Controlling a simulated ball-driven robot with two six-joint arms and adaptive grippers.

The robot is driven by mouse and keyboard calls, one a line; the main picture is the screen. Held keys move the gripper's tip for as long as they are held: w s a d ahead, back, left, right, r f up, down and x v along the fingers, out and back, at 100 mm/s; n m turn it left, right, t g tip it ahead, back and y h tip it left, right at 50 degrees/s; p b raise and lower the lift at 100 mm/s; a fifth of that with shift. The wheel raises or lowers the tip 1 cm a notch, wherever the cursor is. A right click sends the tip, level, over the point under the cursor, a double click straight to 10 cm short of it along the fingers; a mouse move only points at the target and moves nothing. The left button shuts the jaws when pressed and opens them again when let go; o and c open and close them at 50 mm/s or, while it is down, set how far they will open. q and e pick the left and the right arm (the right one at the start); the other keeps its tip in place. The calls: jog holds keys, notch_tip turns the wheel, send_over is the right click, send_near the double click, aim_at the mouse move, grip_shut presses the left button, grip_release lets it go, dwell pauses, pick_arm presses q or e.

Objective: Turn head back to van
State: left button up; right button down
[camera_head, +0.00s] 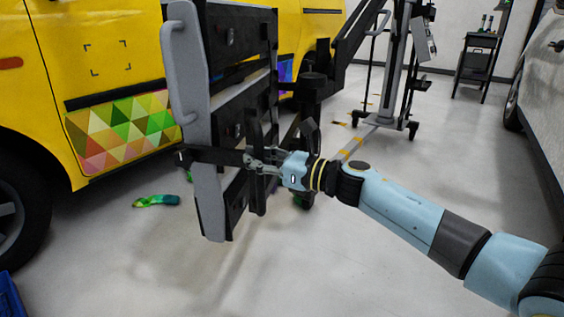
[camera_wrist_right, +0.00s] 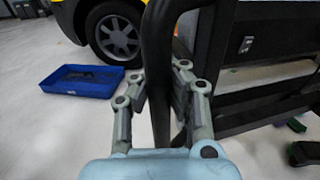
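The yellow van (camera_head: 105,55) fills the left and upper part of the head view. A patch of coloured triangles (camera_head: 125,130) covers part of its lower side. A grey and black frame (camera_head: 203,120) stands upright in front of the van and hides part of it. My right gripper (camera_head: 252,162) is at this frame, at middle height. In the right wrist view a black bar (camera_wrist_right: 160,70) runs between the fingers of my right gripper (camera_wrist_right: 168,100), and they appear closed on it. My left gripper is not in view.
A curled green-yellow strip (camera_head: 157,200) lies on the floor near the van. A blue tray (camera_wrist_right: 82,80) is on the floor beside a van wheel. A wheeled stand (camera_head: 395,70) and a black cart (camera_head: 477,65) stand behind. A white vehicle (camera_head: 540,80) is at right.

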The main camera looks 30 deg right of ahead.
aim_at(202, 145)
jog(key=shift+m+t+h, duration=0.5)
jog(key=shift+m+h, duration=0.3)
jog(key=shift+h, duration=0.1)
jog(key=x, duration=0.4)
jog(key=a+x, duration=0.1)
jog(key=x, duration=0.1)
jog(key=shift+s, duration=0.35)
jog(key=w+a+h, duration=0.1)
jog(key=w, duration=0.1)
jog(key=w+a+m+h+b, duration=0.1)
jog(key=w, duration=0.2)
jog(key=w+a+m+t+h, duration=0.1)
jog(key=w, duration=0.2)
jog(key=shift+a+b, duration=0.2)
jog(key=shift+b, duration=0.15)
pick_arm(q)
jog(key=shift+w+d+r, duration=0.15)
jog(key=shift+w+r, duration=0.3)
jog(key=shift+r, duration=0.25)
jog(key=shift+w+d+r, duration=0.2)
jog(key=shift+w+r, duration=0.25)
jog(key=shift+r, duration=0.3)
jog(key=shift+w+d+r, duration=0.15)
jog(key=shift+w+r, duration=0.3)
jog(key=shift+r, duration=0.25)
pick_arm(e)
jog(key=shift+w+a+h, duration=0.15)
jog(key=shift+w+h, duration=0.3)
jog(key=shift+h, duration=0.05)
